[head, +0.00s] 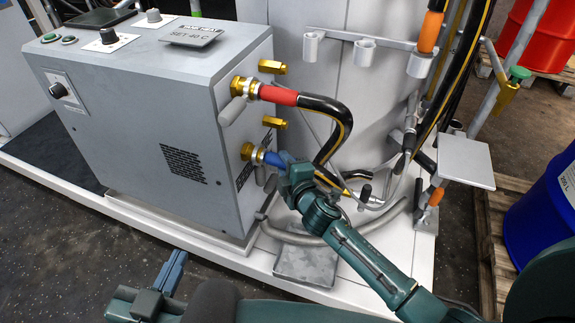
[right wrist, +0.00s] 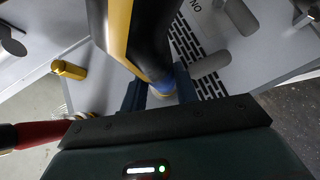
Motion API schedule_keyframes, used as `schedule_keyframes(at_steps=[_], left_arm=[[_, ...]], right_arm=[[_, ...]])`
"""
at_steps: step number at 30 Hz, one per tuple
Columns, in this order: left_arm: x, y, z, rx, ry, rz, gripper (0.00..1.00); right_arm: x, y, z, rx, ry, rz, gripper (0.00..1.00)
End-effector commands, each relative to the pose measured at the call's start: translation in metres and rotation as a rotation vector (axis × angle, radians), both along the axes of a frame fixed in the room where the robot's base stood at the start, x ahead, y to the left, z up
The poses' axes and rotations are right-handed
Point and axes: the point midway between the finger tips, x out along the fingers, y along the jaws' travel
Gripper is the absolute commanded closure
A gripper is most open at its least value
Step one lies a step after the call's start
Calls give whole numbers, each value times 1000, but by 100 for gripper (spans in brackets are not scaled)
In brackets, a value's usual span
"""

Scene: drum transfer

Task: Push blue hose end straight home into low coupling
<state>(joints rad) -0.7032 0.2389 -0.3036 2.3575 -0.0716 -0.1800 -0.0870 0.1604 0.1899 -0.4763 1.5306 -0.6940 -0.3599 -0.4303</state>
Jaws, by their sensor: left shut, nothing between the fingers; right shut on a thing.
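The low coupling (head: 250,153) is a brass and silver fitting on the side of the grey heater box (head: 145,110). The blue hose end (head: 274,159) lies in line with it, at its mouth; I cannot tell how deep it sits. In the right wrist view the blue end (right wrist: 182,82) shows between the fingers, below a black hose with a yellow stripe. My right gripper (head: 284,168) is shut on the blue hose end, and its fingers also show in the right wrist view (right wrist: 160,92). My left gripper (head: 175,268) is shut and empty, in front of the box.
A red hose end (head: 279,95) sits at the upper coupling (head: 243,87), and its black hose loops down close to my right gripper. A post with hose holders (head: 364,52) stands behind. A small grey plate (head: 466,160) and a blue drum (head: 545,215) are at right.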

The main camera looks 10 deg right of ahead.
Motion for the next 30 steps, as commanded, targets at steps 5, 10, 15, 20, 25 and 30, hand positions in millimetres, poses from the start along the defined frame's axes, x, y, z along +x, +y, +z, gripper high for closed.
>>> schedule_keyframes(at_steps=[5,10,15,20,25,30], left_arm=[[0,0,0,0,0,0,100],[0,0,0,0,0,0,100],[0,0,0,0,0,0,100],[0,0,0,0,0,0,100],[0,0,0,-1,0,0,100],[0,0,1,-2,2,-1,100]], right_arm=[[2,3,4,2,-8,4,100],[2,3,4,3,-9,4,100],[2,3,4,3,-8,4,61],[1,2,2,2,-4,3,47],[1,2,2,2,-3,2,45],[1,1,1,0,0,1,45]])
